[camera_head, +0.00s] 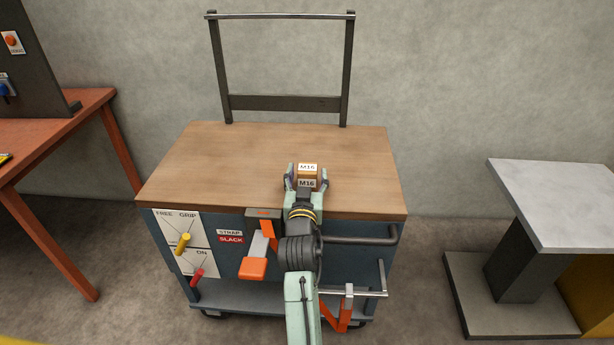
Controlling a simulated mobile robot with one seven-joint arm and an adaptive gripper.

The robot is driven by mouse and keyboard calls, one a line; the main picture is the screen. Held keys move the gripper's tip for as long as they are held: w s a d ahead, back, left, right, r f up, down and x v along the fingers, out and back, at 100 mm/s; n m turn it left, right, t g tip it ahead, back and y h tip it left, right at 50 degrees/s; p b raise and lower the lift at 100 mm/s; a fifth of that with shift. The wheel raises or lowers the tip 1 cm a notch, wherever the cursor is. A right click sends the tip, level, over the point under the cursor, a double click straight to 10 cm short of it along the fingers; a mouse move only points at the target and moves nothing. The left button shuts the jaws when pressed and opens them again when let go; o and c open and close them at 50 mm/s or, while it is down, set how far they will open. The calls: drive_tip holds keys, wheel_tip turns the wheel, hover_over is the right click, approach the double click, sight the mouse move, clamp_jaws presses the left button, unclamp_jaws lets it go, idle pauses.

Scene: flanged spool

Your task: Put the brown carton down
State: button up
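The brown carton (307,176) is a small box with white M16 labels on its top and near face. It is over the front right part of the wooden top (215,165) of a blue cart. My gripper (306,182) reaches in from the front, with one finger on each side of the carton, and looks shut on it. I cannot tell whether the carton's underside touches the wood; the gripper hides its lower part.
A dark upright frame (285,103) stands at the cart's back edge. Levers, an orange pedal (253,268) and a handle (365,237) are on its front. The wooden top is otherwise clear. A red table (60,128) is at left, a grey stand (560,195) at right.

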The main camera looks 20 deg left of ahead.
drive_tip(key=shift+r, duration=0.15)
drive_tip(key=b+v, duration=0.2)
drive_tip(key=v, duration=1)
drive_tip(key=shift+r, duration=0.1)
